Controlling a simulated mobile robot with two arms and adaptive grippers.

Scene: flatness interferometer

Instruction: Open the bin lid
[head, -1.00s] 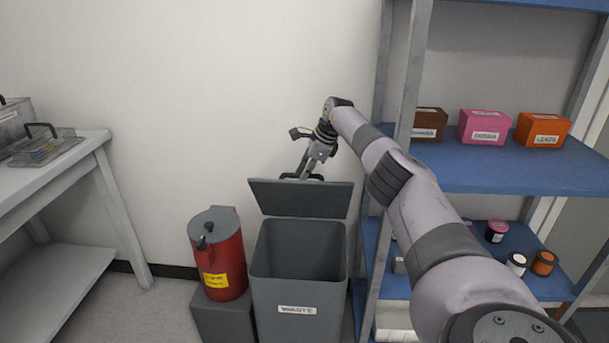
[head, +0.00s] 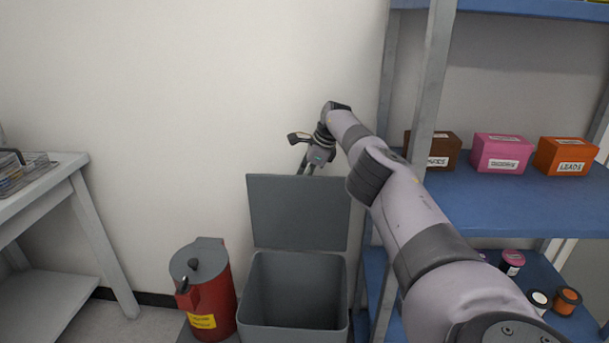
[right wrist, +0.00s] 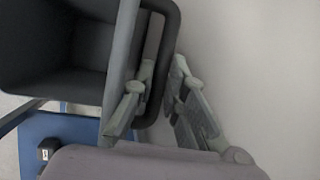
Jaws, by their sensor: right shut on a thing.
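The grey waste bin (head: 295,292) stands on the floor against the wall, its mouth open and its inside dark. Its lid (head: 298,212) stands about upright at the back edge. In the right wrist view the lid (right wrist: 122,52) is nearly edge-on, with a dark loop handle (right wrist: 172,22) on its outer side and the bin's interior (right wrist: 55,50) beyond. My right gripper (head: 307,163) is behind the lid's top edge, its fingertips hidden in the head view. In the wrist view its fingers (right wrist: 164,68) are on either side of the handle bar, shut on it. My left gripper is out of view.
A red can (head: 208,290) with a yellow label stands close left of the bin. A blue-shelved rack (head: 500,200) with small boxes and jars is close on the right, beside my right arm. A grey table (head: 55,180) is at the left. The wall (head: 200,90) is just behind the lid.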

